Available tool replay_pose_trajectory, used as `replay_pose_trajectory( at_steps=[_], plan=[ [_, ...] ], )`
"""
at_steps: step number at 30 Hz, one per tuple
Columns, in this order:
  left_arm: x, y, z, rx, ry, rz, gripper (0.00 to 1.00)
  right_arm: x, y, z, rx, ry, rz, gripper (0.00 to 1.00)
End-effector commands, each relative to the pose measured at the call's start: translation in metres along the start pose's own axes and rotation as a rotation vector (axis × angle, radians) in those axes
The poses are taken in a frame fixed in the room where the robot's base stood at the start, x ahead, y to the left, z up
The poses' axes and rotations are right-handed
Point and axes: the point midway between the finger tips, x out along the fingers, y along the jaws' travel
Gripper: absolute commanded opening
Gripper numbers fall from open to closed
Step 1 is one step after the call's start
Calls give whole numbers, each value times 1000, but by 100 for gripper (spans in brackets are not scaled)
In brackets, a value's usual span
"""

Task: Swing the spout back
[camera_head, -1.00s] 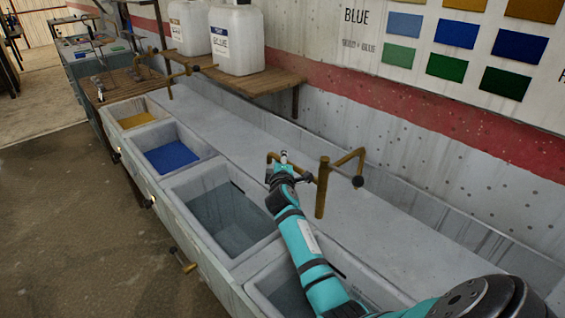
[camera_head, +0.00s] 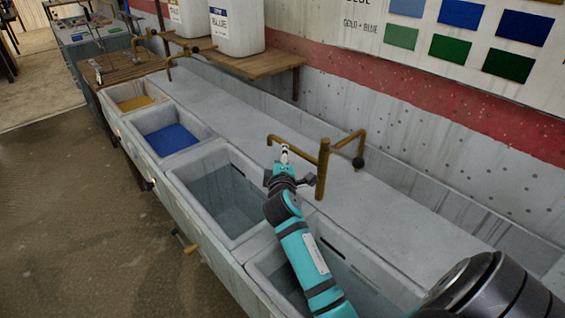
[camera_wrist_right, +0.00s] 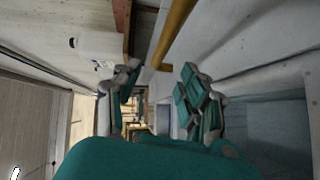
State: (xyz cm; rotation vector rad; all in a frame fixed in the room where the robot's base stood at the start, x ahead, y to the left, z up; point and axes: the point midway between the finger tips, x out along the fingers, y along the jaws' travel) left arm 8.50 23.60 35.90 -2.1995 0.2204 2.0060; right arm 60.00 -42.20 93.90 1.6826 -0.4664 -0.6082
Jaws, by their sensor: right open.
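A brass lever with a black knob (camera_head: 358,162) extends right from the post. In the head view my right gripper (camera_head: 284,150) is at the spout's horizontal arm, slightly below it in the picture. In the right wrist view my gripper (camera_wrist_right: 162,95) is open. The brass pipe (camera_wrist_right: 175,35) comes down from above to just ahead of the gap between its fingers. I cannot tell whether they touch. My left gripper is not in view.
Farther basins hold blue (camera_head: 171,139) and yellow (camera_head: 136,103) material. A wooden shelf (camera_head: 265,62) with jugs runs along the wall behind.

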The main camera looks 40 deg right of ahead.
Motion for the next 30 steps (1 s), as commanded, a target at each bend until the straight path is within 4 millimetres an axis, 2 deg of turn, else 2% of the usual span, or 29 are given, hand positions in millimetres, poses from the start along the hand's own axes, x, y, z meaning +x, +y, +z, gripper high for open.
replay_pose_trajectory(
  at_steps=[3, 6, 24, 26, 30],
  plan=[
    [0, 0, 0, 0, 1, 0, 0, -16, -1, -1, 0, 2, 0, 42],
    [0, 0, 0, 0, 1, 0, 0, -22, 0, 0, 1, 1, -1, 42],
    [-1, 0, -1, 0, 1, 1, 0, -23, 1, 0, 0, 1, 1, 42],
    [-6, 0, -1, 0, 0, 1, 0, -24, 6, -1, 0, 1, 1, 42],
    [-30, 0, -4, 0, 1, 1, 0, -28, 30, -4, 0, 1, 1, 42]
  ],
)
